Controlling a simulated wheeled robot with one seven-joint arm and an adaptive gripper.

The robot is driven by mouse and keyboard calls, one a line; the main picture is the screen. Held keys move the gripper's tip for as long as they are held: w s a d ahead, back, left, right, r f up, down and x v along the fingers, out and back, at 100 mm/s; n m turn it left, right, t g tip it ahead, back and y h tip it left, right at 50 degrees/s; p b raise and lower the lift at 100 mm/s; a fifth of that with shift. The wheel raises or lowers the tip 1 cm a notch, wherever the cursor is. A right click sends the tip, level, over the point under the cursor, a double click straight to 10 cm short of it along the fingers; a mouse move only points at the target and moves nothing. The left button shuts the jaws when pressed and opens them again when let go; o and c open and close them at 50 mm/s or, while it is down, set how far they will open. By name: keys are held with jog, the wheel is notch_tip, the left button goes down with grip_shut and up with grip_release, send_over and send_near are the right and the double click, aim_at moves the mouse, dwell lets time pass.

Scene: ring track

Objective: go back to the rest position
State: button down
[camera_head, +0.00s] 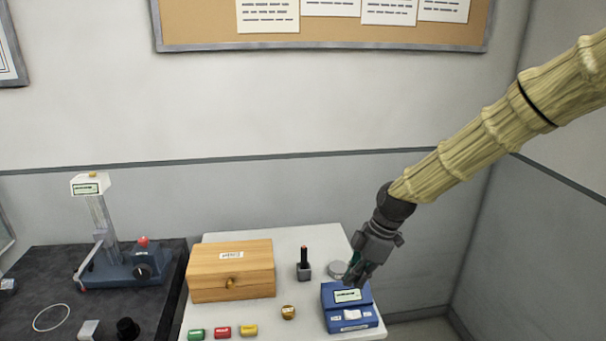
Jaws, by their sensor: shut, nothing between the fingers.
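My gripper (356,279) hangs from my arm, which comes in from the upper right. It is shut and holds nothing. It is just above the back of a blue device (340,318) with a small display, at the right side of the white table (310,240). I cannot tell whether the fingertips touch the device. The fingers partly cover a round grey disc (337,269) behind the device.
A dark bench with an apparatus (122,262) and a ring (50,317) is left.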

jog(key=s+f+m, duration=0.3)
jog(key=s+f, duration=0.1)
jog(key=f, duration=0.4)
jog(key=s+f+m, duration=0.3)
jog(key=f, duration=0.5)
jog(key=s+d+f+m+h, duration=0.1)
jog(key=s+f+m, duration=0.3)
jog(key=s, duration=0.5)
jog(key=s+d+f+m+h, duration=0.1)
jog(key=s+d+f+m, duration=0.2)
jog(key=s+f, duration=0.6)
jog(key=s+d+f+m+h, duration=0.1)
jog(key=s+f+m, duration=0.4)
jog(key=s, duration=0.6)
notch_tip(320, 180, down, 2)
jog(key=shift+d+f+h, duration=0.1)
jog(key=shift+d+h, duration=0.3)
jog(key=shift+s+a, duration=0.1)
jog(key=shift+s, duration=0.05)
